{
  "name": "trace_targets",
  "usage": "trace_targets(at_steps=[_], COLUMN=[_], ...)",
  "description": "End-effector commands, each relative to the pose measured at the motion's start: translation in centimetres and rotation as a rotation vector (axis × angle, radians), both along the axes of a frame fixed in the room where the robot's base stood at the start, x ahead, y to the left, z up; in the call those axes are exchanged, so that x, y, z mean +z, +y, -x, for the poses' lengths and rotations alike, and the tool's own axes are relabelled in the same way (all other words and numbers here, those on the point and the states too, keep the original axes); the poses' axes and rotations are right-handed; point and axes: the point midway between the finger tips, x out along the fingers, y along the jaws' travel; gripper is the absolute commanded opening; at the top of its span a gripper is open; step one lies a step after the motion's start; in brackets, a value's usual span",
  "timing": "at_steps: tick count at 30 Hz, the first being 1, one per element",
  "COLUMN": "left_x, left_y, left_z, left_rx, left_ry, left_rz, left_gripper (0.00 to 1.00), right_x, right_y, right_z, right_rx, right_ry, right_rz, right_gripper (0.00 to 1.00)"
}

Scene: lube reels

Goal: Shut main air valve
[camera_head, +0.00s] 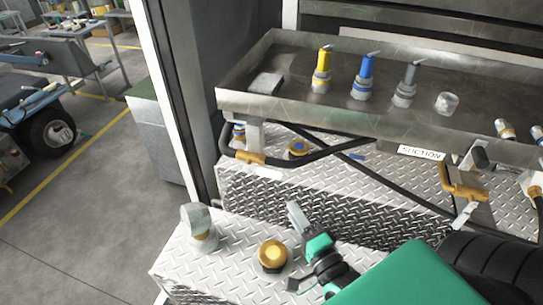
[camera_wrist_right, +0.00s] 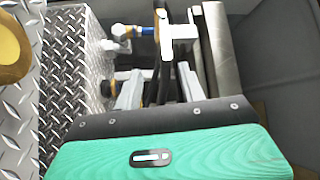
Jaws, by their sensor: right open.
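No valve has a readable "main air" label. In the head view a brass valve (camera_head: 250,158) sits on a black hose under the left end of the metal tray. A second brass valve (camera_head: 463,190) with a pale lever is under the tray's right side. In the right wrist view a fitting with a blue part (camera_wrist_right: 128,31) lies ahead, beyond the fingers; I cannot tell which valve it is. My right gripper (camera_head: 293,250) is open and empty above the diamond-plate step, next to a gold cap (camera_head: 272,255). It also shows in the wrist view (camera_wrist_right: 160,92). My left gripper is out of view.
The metal tray (camera_head: 240,102) holds yellow, blue and grey nozzles. A SUCTION label (camera_head: 421,153) is on its front. Black hoses (camera_head: 390,182) cross below it. Open floor (camera_head: 85,215) lies at left.

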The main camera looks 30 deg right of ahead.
Motion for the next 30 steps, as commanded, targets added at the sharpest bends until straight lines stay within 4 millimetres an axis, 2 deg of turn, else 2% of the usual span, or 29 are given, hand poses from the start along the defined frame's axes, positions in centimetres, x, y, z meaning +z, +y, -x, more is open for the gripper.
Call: trace_targets(at_steps=[4, 10, 14, 17, 24, 30], left_x=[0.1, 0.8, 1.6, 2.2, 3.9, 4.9], left_y=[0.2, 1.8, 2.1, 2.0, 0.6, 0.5], left_z=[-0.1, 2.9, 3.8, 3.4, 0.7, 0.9], left_rx=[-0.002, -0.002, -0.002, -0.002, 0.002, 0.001], left_ry=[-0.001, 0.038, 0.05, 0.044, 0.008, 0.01], left_rz=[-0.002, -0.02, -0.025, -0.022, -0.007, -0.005], left_gripper=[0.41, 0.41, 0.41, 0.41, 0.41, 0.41], right_x=[0.3, 0.8, 1.1, 1.4, 1.9, 2.1], right_y=[-0.3, -0.4, -0.5, -0.6, -0.7, -0.9], right_z=[0.0, -1.7, -3.6, -5.1, -8.9, -11.7], right_rx=[-0.01, -0.01, -0.01, -0.01, -0.009, -0.009], right_ry=[-0.023, -0.026, -0.025, -0.025, -0.025, -0.023], right_rz=[-0.024, -0.024, -0.023, -0.021, -0.022, -0.022], right_gripper=[0.41, 0.41, 0.41, 0.41, 0.41, 0.41])
